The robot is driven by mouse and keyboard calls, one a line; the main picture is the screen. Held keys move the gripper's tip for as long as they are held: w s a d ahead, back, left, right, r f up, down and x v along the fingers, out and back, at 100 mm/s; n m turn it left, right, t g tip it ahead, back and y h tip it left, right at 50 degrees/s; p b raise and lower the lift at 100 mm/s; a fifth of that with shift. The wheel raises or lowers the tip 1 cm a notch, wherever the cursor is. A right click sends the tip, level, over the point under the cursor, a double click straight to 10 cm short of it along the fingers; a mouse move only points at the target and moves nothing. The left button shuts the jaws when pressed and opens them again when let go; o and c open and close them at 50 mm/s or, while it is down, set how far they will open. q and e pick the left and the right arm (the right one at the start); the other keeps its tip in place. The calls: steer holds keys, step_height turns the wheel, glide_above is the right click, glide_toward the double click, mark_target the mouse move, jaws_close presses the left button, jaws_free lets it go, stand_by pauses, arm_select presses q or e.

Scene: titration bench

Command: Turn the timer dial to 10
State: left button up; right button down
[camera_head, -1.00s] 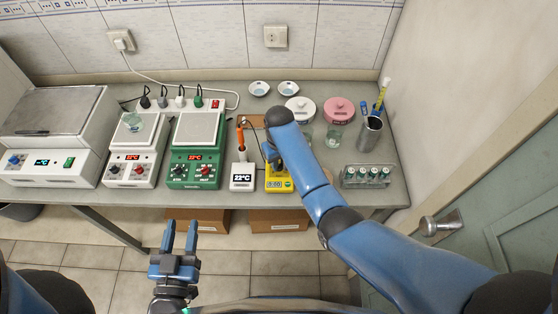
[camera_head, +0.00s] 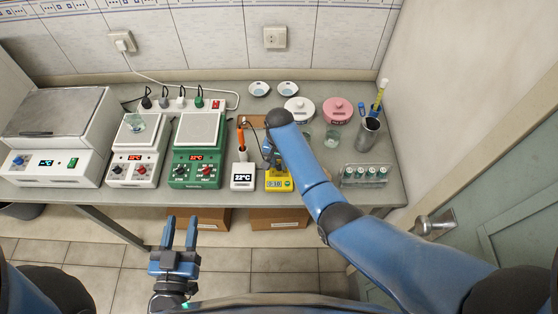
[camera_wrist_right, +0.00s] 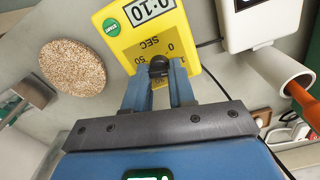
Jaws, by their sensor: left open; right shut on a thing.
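The yellow timer (camera_head: 279,185) stands near the front edge of the bench. It also fills the top middle of the right wrist view (camera_wrist_right: 128,40), with a green START button and a display (camera_wrist_right: 153,9) that reads 0:10. Its small dark dial (camera_wrist_right: 159,66) sits on the face beside the printed SEC scale. My right gripper (camera_wrist_right: 159,82) is shut on the dial, one finger on each side. In the head view my right arm covers the dial. My left gripper (camera_head: 181,224) is open and empty, in front of the bench.
A white thermometer box (camera_head: 243,177) reading 22°C stands just left of the timer, with an orange probe (camera_head: 241,137). A vial rack (camera_head: 364,176) stands to the right. A round cork-like mat (camera_wrist_right: 72,70) lies near the timer. Stirrer hotplates (camera_head: 195,170) stand further left.

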stand_by(0.3)
steer(key=c, duration=0.9)
jaws_free()
steer(key=shift+c, duration=0.2)
steer(key=shift+r, duration=0.15)
step_height(320, 180, up, 11)
steer(key=b, duration=0.1)
steer(key=shift+f+b, duration=0.2)
steer(key=shift+b, duration=0.1)
